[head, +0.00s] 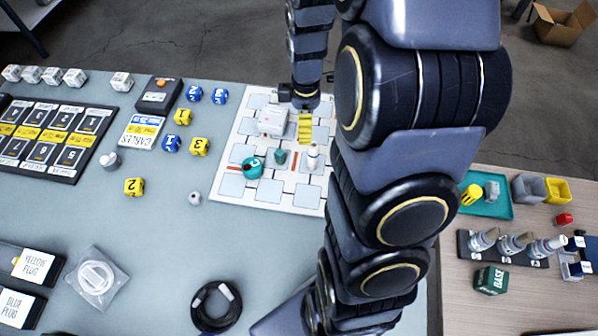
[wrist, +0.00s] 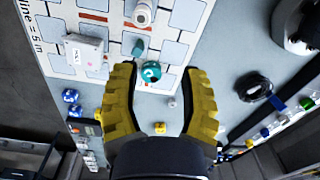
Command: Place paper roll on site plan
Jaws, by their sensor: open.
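The site plan (head: 232,187) is a white board with pale blue squares, flat on the grey table; part of it also shows in the wrist view (wrist: 112,52). A small whitish roll-like piece with a dark centre (head: 195,198), probably the paper roll, lies on the bare table left of the plan. It looks like the small white piece (wrist: 172,102) between my fingers' lines in the wrist view, apart from them. My gripper (head: 305,128) is open and empty, its yellow fingers above the plan's upper part; both fingers show in the wrist view (wrist: 148,72).
On the plan stand a white box (head: 272,121), a teal round piece (head: 252,167), a teal cone (head: 281,157) and a white cylinder (head: 312,157). Numbered cubes (head: 171,143) lie left of it. My arm hides the plan's right side.

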